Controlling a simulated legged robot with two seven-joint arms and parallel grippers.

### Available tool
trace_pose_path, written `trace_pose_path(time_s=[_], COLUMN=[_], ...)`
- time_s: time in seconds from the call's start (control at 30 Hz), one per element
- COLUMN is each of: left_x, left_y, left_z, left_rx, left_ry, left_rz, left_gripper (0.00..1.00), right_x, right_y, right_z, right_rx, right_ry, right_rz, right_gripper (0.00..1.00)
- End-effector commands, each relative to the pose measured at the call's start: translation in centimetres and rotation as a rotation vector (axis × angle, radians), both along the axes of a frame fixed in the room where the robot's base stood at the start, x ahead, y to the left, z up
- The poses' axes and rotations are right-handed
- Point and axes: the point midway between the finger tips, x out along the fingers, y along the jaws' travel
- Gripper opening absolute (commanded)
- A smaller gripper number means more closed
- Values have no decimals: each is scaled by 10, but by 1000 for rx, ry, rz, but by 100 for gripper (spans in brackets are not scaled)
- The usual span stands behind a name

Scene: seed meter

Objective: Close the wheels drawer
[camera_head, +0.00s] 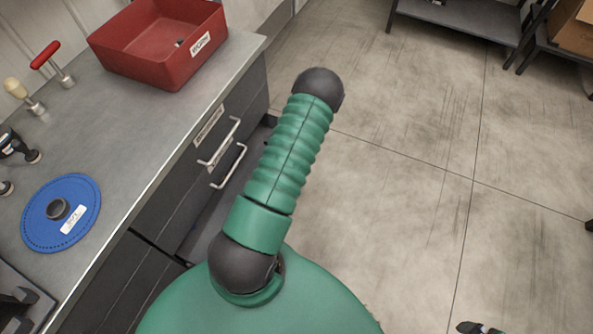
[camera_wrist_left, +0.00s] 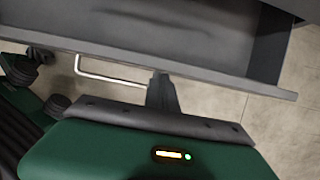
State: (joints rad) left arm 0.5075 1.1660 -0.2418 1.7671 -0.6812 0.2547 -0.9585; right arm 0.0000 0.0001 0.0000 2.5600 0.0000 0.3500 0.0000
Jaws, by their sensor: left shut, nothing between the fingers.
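An open grey drawer shows its inside in the left wrist view, with its long front panel (camera_wrist_left: 215,78) and a pale bar handle (camera_wrist_left: 108,76) below it. My left gripper (camera_wrist_left: 162,82) is shut and empty, its tip at or very near the lower edge of that panel, right of the handle; I cannot tell if they touch. In the head view, the dark bench drawers have an upper handle (camera_head: 220,143) and a lower handle (camera_head: 229,166). The drawer labels are too small to read. My green arm hides part of the drawers and my left gripper there.
The grey bench top (camera_head: 130,130) carries a red bin (camera_head: 150,62), a blue disc (camera_head: 40,222), a red-handled tool (camera_head: 46,55) and a cream-knobbed tool (camera_head: 18,92). The concrete floor (camera_head: 420,150) on the right is largely clear. A dark shelf (camera_head: 455,22) stands at the back.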

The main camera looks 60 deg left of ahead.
Motion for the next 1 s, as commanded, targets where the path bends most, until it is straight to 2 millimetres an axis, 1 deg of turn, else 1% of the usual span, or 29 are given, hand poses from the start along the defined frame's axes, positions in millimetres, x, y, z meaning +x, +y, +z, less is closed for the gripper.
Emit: trace_pose_path(time_s=[0.03, 0.1, 0.2, 0.4, 0.87, 1.0], left_x=[-5, -11, -17, -23, -23, -17], left_y=[8, 18, 28, 38, 40, 32], left_z=[1, 1, 1, 0, 0, 0], left_rx=[0, -1, 0, 0, 0, 0], left_ry=[0, -1, -1, -1, -2, -1], left_rz=[4, 3, 2, 0, -1, -3], left_gripper=[0, 0, 0, 0, 0, 0], right_x=[0, 0, 0, 0, 0, 0], right_y=[0, 0, 0, 0, 0, 0], right_z=[3, 4, 6, 7, 7, 8], right_rx=[0, 0, 0, 0, 0, 0], right_ry=[0, 0, 0, 0, 0, 0], right_rz=[0, 0, 0, 0, 0, 0], right_gripper=[100, 100, 100, 100, 100, 100])
